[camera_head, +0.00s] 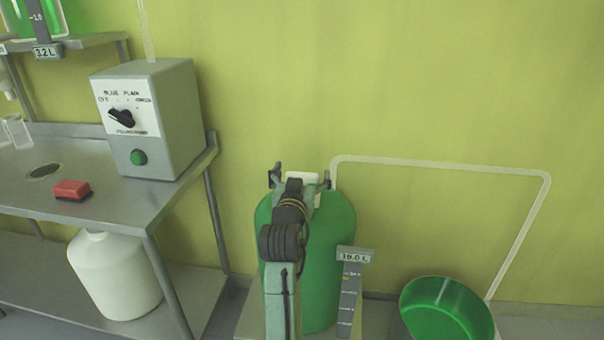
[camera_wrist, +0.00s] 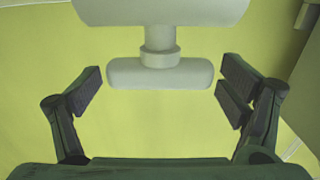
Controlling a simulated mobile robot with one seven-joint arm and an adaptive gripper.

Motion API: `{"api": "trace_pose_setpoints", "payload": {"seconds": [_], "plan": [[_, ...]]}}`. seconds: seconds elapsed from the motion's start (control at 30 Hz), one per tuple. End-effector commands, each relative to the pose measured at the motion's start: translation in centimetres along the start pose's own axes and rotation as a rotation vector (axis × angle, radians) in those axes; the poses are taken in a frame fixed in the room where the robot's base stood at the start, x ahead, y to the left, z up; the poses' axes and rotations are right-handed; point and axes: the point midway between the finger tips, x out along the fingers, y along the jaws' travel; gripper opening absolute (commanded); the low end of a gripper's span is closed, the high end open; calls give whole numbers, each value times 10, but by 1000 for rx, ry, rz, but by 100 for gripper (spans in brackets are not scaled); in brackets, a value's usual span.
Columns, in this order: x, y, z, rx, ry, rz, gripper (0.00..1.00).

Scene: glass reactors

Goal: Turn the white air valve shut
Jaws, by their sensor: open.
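The white air valve (camera_head: 303,177) shows in the head view at the top of the green tank (camera_head: 335,235), partly hidden behind my gripper (camera_head: 299,181). In the wrist view the white valve (camera_wrist: 160,73) has a bar-shaped handle lying crosswise, joined by a short stem to a wider white body at the top edge. My gripper (camera_wrist: 161,86) is open, with one dark finger off each end of the handle. Narrow gaps show between the fingers and the handle ends, and nothing is held. Depth between fingertips and handle is hard to tell.
A metal bench (camera_head: 95,200) on the left carries a grey control box (camera_head: 160,115) and a red block (camera_head: 72,190). A white jug (camera_head: 112,275) stands below. A pale pipe (camera_head: 440,165) runs right of the tank, near a green bowl (camera_head: 447,308). A 19.0 L gauge (camera_head: 353,285) stands before the tank.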

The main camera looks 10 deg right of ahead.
Motion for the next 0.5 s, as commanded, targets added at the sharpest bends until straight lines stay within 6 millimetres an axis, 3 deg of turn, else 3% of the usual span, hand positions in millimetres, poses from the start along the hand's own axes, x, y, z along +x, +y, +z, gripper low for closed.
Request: {"api": "trace_pose_setpoints", "payload": {"seconds": [0.1,0.5], "plan": [[0,0,0,0,0,0,89],[0,0,0,0,0,0,63]]}}
